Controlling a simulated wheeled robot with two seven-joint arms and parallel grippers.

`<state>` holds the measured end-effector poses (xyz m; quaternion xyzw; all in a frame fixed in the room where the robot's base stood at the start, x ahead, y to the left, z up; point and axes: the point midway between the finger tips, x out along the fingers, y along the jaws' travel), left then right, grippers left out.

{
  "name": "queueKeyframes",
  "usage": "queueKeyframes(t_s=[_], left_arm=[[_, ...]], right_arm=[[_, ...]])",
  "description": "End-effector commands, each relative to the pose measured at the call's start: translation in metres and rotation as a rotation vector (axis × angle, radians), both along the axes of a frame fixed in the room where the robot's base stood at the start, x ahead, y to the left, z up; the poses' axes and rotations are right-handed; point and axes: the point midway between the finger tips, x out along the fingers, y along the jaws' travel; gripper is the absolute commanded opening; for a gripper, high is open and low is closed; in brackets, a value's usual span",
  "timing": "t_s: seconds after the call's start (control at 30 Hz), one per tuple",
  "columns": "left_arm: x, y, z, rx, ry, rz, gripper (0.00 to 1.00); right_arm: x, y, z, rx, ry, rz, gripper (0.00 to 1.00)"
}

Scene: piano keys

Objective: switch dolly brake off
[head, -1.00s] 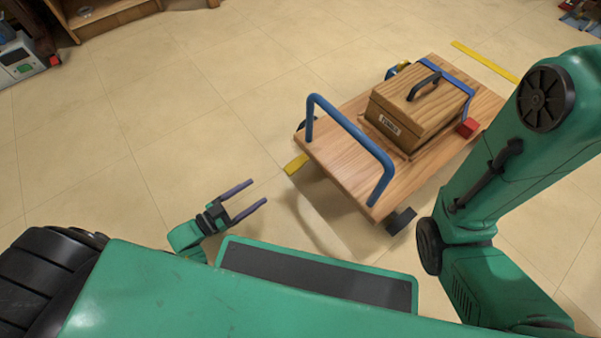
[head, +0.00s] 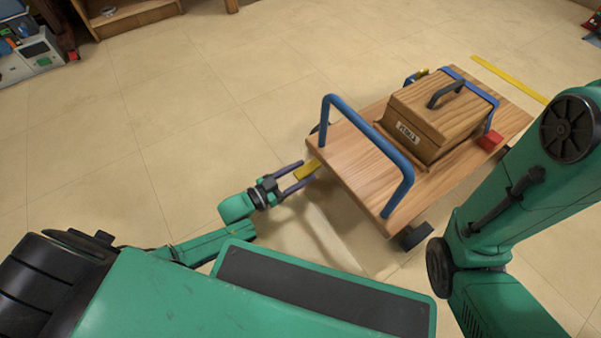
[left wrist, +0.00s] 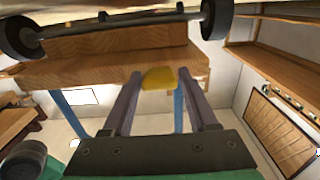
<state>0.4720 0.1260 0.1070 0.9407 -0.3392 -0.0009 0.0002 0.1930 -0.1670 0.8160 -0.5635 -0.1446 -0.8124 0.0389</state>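The wooden dolly (head: 350,168) stands on the floor at centre right, with a blue push handle (head: 368,140) at its near end. A yellow tab (head: 307,170), apparently the brake pedal, sticks out at the dolly's near left edge. My left gripper (head: 308,170) is open at that edge, its two fingers apart with the yellow tab between or just beyond their tips. The left wrist view also shows the yellow tab (left wrist: 158,78) between the fingertips, against the wooden deck; contact cannot be told. My right gripper is out of view; only its arm shows.
A yellow floor strip (head: 508,78) lies behind. Open tiled floor (head: 190,110) lies to the left.

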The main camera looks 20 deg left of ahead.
Motion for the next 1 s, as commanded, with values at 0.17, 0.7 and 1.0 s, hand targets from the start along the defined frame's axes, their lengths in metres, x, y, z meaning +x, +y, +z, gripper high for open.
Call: queueKeyframes(t_s=[0.17,0.7,1.0], left_arm=[[-0.0002,0.0002,-0.0002,0.000,0.000,0.000,0.00],[-0.0005,0.0005,-0.0006,0.001,0.000,0.000,0.00],[-0.0006,0.0006,-0.0008,0.002,0.001,0.000,0.00]], right_arm=[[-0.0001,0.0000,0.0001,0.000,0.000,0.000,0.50],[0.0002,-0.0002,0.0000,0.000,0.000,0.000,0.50],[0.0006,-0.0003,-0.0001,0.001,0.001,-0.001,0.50]])
